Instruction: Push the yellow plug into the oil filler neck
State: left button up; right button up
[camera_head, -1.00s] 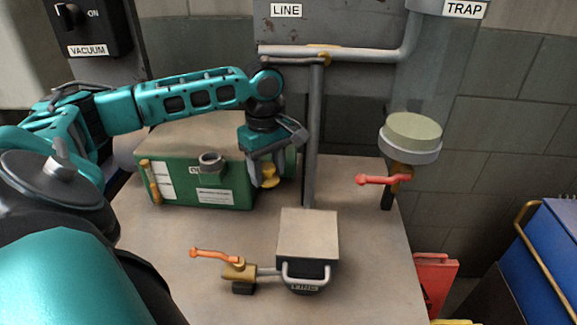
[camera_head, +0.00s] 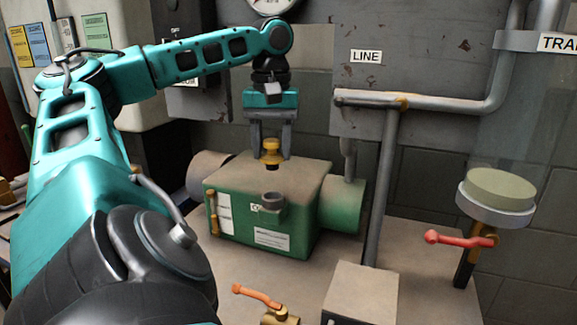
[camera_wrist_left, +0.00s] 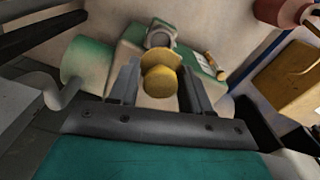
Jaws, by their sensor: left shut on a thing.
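The yellow plug (camera_head: 271,152) is held between the fingers of my left gripper (camera_head: 271,150), upright above the top of the green pump box (camera_head: 270,222). It also shows in the left wrist view (camera_wrist_left: 160,77), between the two fingers. The oil filler neck (camera_head: 272,201) is a grey open ring at the front edge of the green box. In the head view it is below the plug, and the two are apart. The neck also shows in the left wrist view (camera_wrist_left: 160,36), just beyond the plug. My right gripper is not in view.
A pipe (camera_head: 385,190) stands right of the green box. A grey block (camera_head: 362,292) and an orange-handled valve (camera_head: 262,296) are in front. A red-handled valve (camera_head: 460,239) is at the right. The space above the box is clear.

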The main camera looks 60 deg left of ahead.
aim_at(272, 168)
pick_arm(q)
jog(key=shift+a+r, duration=0.1)
jog(key=shift+r, duration=0.2)
jog(key=shift+f+b, duration=0.45)
jog(key=shift+b, duration=0.2)
jog(key=shift+s+f+b, duration=0.1)
jog(key=shift+f+b, duration=0.25)
jog(key=shift+b, duration=0.05)
notch_tip(272, 168, down, 5)
jog(key=b, duration=0.4)
jog(key=shift+r+b, duration=0.2)
jog(key=shift+b, duration=0.1)
jog(key=shift+r+p, duration=0.4)
jog(key=shift+p, duration=0.05)
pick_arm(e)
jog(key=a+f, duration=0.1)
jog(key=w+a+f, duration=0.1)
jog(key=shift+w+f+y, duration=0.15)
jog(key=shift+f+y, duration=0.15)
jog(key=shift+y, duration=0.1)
pick_arm(q)
jog(key=shift+f, duration=0.1)
jog(key=shift+f, duration=0.3)
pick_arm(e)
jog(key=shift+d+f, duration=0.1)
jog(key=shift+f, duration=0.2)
